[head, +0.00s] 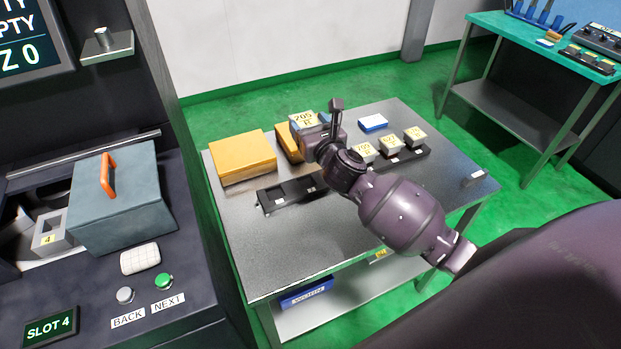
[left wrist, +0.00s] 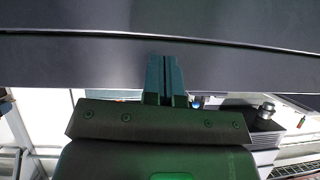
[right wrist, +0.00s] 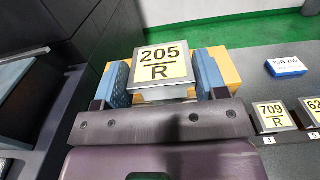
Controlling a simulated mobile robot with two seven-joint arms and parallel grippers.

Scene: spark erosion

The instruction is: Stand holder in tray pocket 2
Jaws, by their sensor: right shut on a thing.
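My right gripper (right wrist: 164,84) is shut on a holder (right wrist: 163,60) with a yellow top label "205 R"; a blue finger sits on each side of it. In the head view the holder (head: 303,120) is held over the back of the grey table, behind a black tray (head: 266,200). That tray has square pockets with no holder seen in them; its pocket numbers are not readable and its right end is near my arm. My left gripper (left wrist: 164,80) shows only in the left wrist view, its fingers together with nothing between them.
A second black rack (head: 418,154) at the right carries several labelled holders, one reading "709 R" (right wrist: 272,115). Yellow boxes (head: 243,157) stand at the table's back left, a blue-white box (head: 373,123) at the back. The machine with a grey, orange-handled box (head: 120,205) is left. The front tabletop is clear.

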